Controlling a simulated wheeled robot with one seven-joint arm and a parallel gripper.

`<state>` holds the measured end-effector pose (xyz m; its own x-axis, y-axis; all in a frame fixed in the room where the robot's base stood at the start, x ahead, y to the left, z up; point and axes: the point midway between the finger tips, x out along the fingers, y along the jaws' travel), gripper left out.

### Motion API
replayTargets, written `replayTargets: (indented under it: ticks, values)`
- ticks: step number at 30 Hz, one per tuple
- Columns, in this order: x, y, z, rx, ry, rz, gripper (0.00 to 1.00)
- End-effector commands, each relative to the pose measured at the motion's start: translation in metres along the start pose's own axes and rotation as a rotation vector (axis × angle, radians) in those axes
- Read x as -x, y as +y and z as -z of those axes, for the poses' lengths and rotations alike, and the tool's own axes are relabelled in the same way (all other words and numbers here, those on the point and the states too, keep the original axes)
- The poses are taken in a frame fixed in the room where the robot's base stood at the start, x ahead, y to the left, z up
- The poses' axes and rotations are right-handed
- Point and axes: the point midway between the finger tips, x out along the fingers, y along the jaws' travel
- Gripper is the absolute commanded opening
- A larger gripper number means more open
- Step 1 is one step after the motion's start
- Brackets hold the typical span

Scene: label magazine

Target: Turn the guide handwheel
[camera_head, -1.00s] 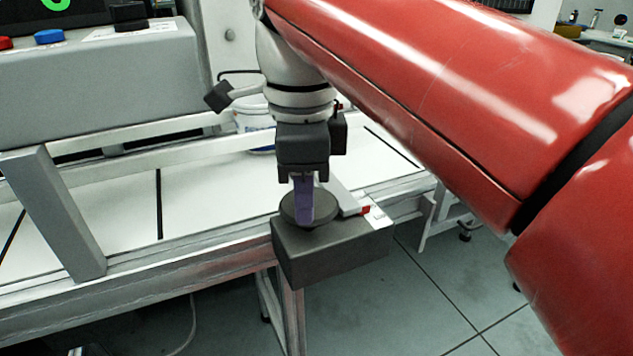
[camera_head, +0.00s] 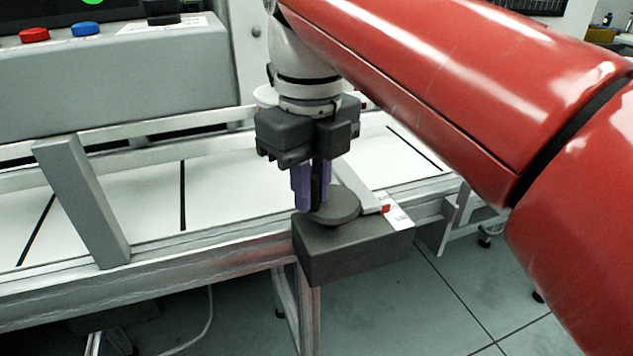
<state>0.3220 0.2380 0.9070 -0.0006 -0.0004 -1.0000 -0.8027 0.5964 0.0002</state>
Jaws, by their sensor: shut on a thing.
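The guide handwheel (camera_head: 341,208) is a dark grey disc on top of a dark box (camera_head: 355,250) fixed at the front edge of the conveyor. My gripper (camera_head: 311,205) points down at the left side of the handwheel. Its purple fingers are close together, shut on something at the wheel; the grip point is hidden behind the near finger. A handle on the wheel cannot be made out.
A white conveyor bed (camera_head: 225,190) with black cross lines runs behind metal rails. A slanted grey post (camera_head: 80,200) stands at left. A grey control panel (camera_head: 120,75) with red and blue buttons is behind.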

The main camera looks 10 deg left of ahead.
Motion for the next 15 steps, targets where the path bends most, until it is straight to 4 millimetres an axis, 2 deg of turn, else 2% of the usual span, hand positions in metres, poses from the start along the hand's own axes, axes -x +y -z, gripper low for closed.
replayTargets:
  ticks: [15]
  values:
    - [0.0013, -0.0003, -0.0034, -0.086, -0.006, 0.000, 0.00]
